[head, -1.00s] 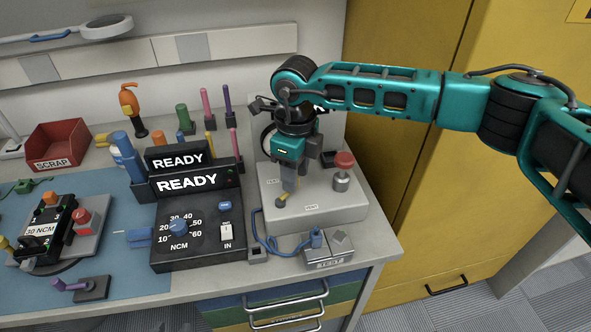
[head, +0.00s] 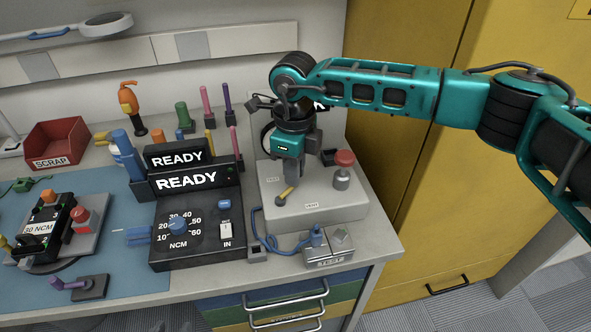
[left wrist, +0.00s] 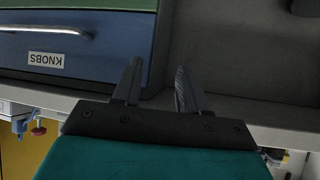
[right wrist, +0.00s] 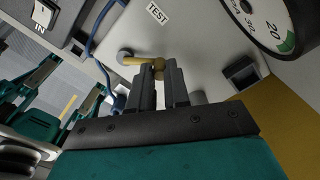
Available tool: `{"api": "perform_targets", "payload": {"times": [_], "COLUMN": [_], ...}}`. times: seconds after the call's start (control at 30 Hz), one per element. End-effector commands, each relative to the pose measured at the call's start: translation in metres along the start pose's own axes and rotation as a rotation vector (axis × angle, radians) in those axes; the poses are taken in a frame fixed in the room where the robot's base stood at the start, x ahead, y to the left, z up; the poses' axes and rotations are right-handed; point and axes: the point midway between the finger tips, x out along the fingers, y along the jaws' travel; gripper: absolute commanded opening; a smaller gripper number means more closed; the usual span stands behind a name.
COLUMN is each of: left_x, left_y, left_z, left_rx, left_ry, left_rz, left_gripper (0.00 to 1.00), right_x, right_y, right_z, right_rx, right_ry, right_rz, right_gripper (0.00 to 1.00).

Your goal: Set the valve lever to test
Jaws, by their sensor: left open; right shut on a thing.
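The valve lever (head: 286,194) has a yellow handle on a grey hub and sits on the light grey valve box. In the head view its handle slants up and right from the hub. In the right wrist view the lever (right wrist: 133,61) runs from its hub at left to my fingertips. My right gripper (head: 297,184) is shut on the handle's far end; its fingertips (right wrist: 160,72) hide part of it. A TEST label (right wrist: 158,14) lies on the box, apart from the handle. My left gripper (left wrist: 155,88) is open and empty by the drawers, outside the head view.
A red knob (head: 344,160) stands right of my right gripper on the box. A round gauge (right wrist: 265,20) is close by. The black READY unit (head: 197,225) stands to the left, and a blue cable (head: 268,240) runs in front. Yellow cabinets stand at right.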

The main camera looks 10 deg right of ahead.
Motion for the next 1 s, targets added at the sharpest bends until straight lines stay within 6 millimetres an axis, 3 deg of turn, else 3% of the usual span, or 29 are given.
{"api": "perform_targets", "payload": {"times": [0.6, 1.0], "left_x": [0.025, 0.029], "left_y": [0.001, 0.01], "left_z": [0.038, 0.033], "left_rx": [-0.002, -0.007], "left_ry": [-0.006, 0.002], "left_rz": [0.001, 0.02], "left_gripper": [0.43, 0.43], "right_x": [0.002, 0.0], "right_y": [-0.001, 0.002], "right_z": [0.022, 0.03], "right_rx": [-0.469, -0.671], "right_ry": [-0.001, -0.001], "right_rz": [-0.002, -0.001], "right_gripper": [0.0, 0.0]}}
